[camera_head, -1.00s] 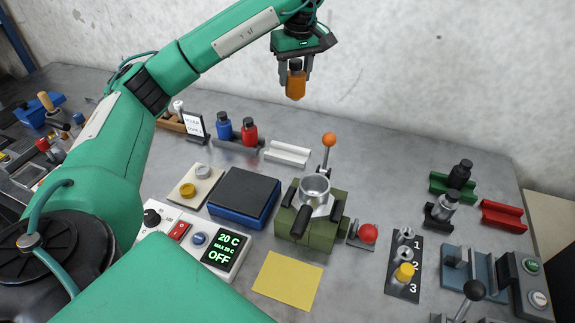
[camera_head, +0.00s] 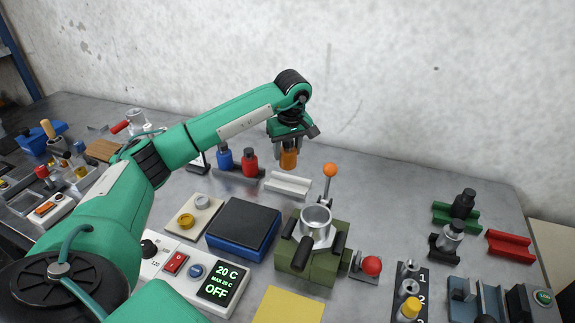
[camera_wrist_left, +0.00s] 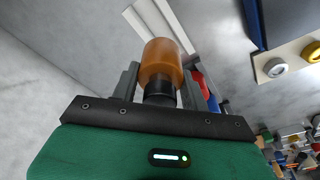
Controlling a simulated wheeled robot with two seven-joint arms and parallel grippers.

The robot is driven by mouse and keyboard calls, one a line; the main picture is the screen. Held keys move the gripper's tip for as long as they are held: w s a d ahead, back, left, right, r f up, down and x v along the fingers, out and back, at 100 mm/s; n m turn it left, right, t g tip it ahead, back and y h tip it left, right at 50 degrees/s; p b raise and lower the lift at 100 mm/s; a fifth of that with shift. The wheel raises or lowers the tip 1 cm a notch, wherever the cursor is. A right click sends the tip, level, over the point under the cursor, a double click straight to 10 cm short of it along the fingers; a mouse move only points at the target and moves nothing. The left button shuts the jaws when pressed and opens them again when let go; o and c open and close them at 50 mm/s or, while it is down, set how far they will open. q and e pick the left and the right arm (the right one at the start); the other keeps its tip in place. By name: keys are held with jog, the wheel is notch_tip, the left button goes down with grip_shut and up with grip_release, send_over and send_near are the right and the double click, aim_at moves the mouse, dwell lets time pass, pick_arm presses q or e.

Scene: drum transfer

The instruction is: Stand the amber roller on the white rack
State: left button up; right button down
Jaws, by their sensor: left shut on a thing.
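The amber roller (camera_head: 288,158) is an orange-brown cylinder with a black neck. My left gripper (camera_head: 287,148) is shut on it and holds it upright, neck up, just behind the white rack (camera_head: 288,184). The white rack is an empty grooved bar on the table, right of the red bottle. In the left wrist view the roller (camera_wrist_left: 162,60) sits between the fingers (camera_wrist_left: 160,85), and the white rack (camera_wrist_left: 158,28) lies beyond it. I cannot tell whether the roller's bottom touches the table. My right gripper is not in view.
Blue (camera_head: 225,158) and red (camera_head: 250,161) bottles stand on a dark rack close to the left of the roller. A green clamp device with an orange-knobbed lever (camera_head: 330,170) stands in front right. The table behind and right of the white rack is clear.

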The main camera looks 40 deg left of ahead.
aim_at(287, 167)
pick_arm(q)
notch_tip(287, 167, down, 6)
jog(key=shift+r+p, duration=0.2)
jog(key=shift+p, duration=0.2)
jog(key=shift+f, duration=0.35)
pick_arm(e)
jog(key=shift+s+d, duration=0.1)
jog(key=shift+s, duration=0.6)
pick_arm(q)
jog(key=shift+f, duration=0.15)
jog(key=o, duration=1.2)
jog(key=shift+o, duration=0.2)
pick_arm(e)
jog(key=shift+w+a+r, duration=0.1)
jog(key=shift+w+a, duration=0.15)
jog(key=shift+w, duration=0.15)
